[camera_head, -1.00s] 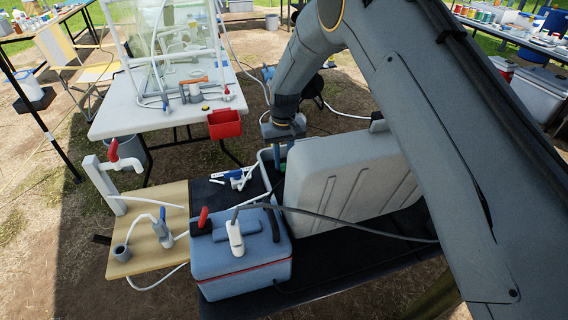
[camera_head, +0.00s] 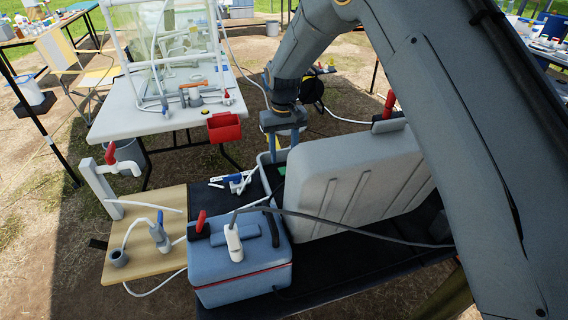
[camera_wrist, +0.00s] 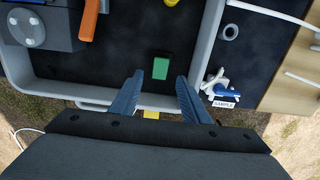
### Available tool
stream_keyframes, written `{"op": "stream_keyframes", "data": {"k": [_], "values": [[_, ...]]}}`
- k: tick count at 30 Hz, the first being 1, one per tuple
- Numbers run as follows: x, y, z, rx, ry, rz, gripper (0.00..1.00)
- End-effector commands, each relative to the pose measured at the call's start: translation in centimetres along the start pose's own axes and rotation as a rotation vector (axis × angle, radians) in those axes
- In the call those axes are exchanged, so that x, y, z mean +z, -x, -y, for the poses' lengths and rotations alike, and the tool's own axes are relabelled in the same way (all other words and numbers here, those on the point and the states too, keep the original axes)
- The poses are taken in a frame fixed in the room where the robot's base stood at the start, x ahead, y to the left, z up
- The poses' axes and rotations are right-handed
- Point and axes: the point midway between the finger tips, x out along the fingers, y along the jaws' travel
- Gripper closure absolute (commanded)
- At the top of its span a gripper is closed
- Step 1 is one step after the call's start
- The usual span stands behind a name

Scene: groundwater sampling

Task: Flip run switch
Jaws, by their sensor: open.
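My gripper (camera_wrist: 160,76) is open and empty, pointing down over the far part of an open grey case (camera_wrist: 205,50) with a black inside. In the head view my gripper (camera_head: 283,142) hangs behind the raised grey lid (camera_head: 345,185). A small green block (camera_wrist: 160,68), which may be the run switch, shows between the fingertips in the wrist view. Whether they touch it I cannot tell. A grey-blue box (camera_wrist: 50,35) with a round dial and an orange handle (camera_wrist: 88,20) sits in the case. The lid hides most of the case inside in the head view.
A white table (camera_head: 165,122) with a red bin (camera_head: 224,127) stands behind.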

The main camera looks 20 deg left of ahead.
Motion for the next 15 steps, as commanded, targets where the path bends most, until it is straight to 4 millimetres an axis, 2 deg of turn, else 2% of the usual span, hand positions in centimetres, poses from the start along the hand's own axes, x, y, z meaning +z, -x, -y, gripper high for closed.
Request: {"op": "stream_keyframes", "data": {"k": [6,15], "values": [[0.0,2.3,0.0,0.0,0.0,0.001,0.58],[0.1,2.8,0.0,0.0,0.0,0.001,0.58]]}}
